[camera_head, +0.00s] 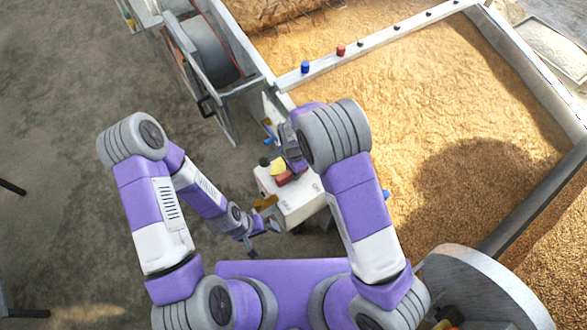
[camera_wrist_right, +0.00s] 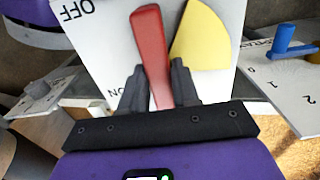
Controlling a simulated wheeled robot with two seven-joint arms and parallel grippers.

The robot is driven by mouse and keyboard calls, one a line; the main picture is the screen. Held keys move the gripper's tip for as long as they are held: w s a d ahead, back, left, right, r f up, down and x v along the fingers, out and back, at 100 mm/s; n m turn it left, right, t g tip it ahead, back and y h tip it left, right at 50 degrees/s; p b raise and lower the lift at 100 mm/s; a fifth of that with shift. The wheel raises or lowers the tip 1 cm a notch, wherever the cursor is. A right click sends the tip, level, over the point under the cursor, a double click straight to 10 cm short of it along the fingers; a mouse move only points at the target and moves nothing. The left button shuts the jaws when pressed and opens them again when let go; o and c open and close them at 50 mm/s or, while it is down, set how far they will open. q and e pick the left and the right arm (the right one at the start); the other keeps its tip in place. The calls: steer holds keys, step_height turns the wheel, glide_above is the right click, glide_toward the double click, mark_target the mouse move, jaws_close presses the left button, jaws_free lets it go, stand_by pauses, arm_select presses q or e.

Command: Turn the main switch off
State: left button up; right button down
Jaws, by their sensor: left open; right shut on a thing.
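The main switch is a red lever (camera_wrist_right: 150,45) on a white panel, beside a yellow plate (camera_wrist_right: 203,38). An OFF label (camera_wrist_right: 75,10) is to the left of the lever's far end. My right gripper (camera_wrist_right: 158,72) is shut on the lever, one dark finger on each side. In the head view the red switch (camera_head: 284,178) shows on the white control box (camera_head: 299,203), partly hidden by my right wrist. My left gripper (camera_head: 263,235) is open and empty, low at the box's left side.
A blue lever (camera_wrist_right: 285,40) on a numbered panel is right of the switch in the wrist view. A large grain bed (camera_head: 470,90) with a pale rim fills the right. A metal drum machine (camera_head: 207,50) stands upper left. The floor at left is mostly clear.

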steer(key=c, duration=0.9)
jaws_free()
step_height(320, 180, up, 8)
steer(key=shift+f+p, duration=0.2)
steer(key=shift+p, duration=1)
